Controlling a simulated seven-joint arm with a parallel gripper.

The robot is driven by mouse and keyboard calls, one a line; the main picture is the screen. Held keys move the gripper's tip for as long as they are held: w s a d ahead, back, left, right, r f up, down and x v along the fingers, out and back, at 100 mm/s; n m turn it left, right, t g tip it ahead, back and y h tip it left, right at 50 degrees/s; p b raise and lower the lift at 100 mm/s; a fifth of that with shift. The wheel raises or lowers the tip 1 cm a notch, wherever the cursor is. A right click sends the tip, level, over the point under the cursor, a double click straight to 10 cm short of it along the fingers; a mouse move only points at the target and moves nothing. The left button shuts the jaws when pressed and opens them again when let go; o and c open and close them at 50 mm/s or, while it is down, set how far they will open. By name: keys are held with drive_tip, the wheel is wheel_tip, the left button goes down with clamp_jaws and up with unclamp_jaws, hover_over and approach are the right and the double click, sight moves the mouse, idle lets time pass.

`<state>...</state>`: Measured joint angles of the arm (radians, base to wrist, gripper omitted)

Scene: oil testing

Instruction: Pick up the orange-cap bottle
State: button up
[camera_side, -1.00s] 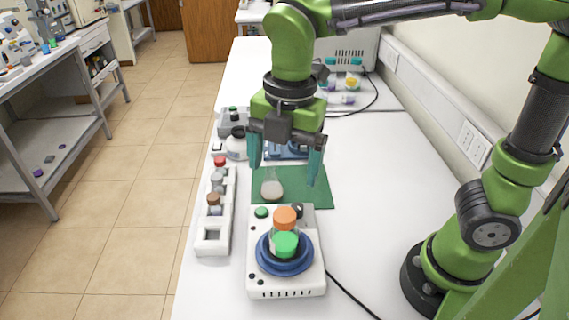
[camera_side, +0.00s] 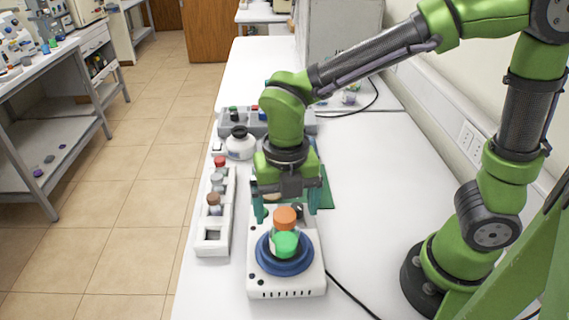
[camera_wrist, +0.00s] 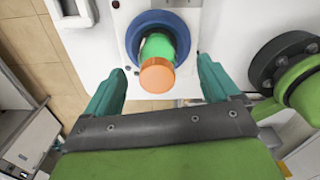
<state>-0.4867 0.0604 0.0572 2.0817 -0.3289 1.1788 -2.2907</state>
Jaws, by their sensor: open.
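The orange-cap bottle (camera_side: 285,217) stands on the blue round plate (camera_side: 285,263) of the white device. My gripper (camera_side: 287,212) is open, pointing down, at and slightly behind the orange-cap bottle. In the wrist view the gripper's teal fingers (camera_wrist: 157,72) have clear space on both sides of the cap.
A white rack (camera_side: 213,236) with several capped bottles stands to the left of the device. A white flask (camera_side: 239,144) and a grey holder (camera_side: 223,123) are behind. A dark green mat (camera_side: 326,191) lies partly under my gripper. The table to the right is mostly clear.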

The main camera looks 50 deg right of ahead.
sight(284, 231)
drive_tip(key=shift+s+a+f, duration=0.1)
drive_tip(key=shift+a+f, duration=0.1)
drive_tip(key=shift+f, duration=1.35)
drive_tip(key=shift+s+a+f, duration=0.1)
drive_tip(key=shift+a+f, duration=0.1)
drive_tip(key=shift+f, duration=1.35)
drive_tip(key=shift+c, duration=0.5)
drive_tip(key=shift+w+r, duration=0.1)
drive_tip(key=c, duration=1.1)
